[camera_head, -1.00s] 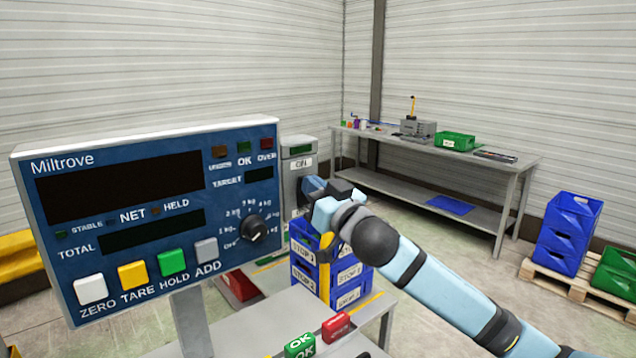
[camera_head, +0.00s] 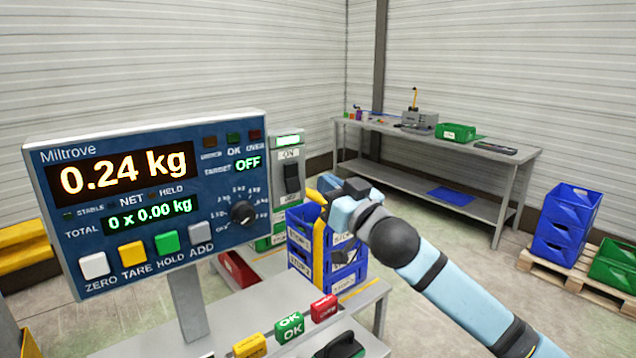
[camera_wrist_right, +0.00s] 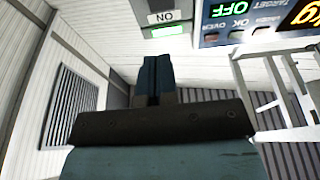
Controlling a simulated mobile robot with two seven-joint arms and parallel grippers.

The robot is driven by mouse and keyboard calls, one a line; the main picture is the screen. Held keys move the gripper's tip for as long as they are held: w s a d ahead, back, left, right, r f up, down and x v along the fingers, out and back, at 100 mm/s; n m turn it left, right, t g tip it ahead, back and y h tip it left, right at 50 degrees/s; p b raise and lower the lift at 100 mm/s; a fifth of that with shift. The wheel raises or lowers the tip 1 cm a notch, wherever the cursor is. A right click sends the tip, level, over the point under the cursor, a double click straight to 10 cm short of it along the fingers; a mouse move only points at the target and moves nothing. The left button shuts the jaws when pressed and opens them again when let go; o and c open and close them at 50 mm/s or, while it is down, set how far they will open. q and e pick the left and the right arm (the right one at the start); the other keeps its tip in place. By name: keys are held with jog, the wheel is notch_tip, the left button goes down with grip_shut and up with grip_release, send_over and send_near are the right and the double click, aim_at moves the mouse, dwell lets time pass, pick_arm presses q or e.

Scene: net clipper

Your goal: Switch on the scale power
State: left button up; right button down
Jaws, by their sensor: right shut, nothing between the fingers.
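The Miltrove scale display (camera_head: 150,205) is lit in the head view. It reads 0.24 kg, a total of 0 x 0.00 kg, and target OFF. The grey power box (camera_head: 286,165) stands just right of it, with a black rocker switch (camera_head: 291,178) below an ON label and a lit green lamp (camera_head: 288,141). My right gripper (camera_head: 318,190) is shut and empty, a little to the right of the switch and apart from it. In the right wrist view its closed fingers (camera_wrist_right: 157,78) point towards the upside-down ON label (camera_wrist_right: 165,17). My left gripper is out of view.
Blue stacked bins (camera_head: 310,245) stand on the table below my right gripper. Yellow, green and red blocks (camera_head: 289,327) lie at the table's front. A workbench (camera_head: 440,150) stands at the back, and blue crates (camera_head: 567,225) on a pallet at right.

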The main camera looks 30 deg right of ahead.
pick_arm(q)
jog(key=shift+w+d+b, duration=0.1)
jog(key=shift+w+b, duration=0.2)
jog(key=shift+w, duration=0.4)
pick_arm(e)
jog(key=v, duration=0.5)
jog(key=shift+s+d+r, duration=0.15)
jog(key=shift+s+r, duration=0.1)
jog(key=shift+s, duration=0.15)
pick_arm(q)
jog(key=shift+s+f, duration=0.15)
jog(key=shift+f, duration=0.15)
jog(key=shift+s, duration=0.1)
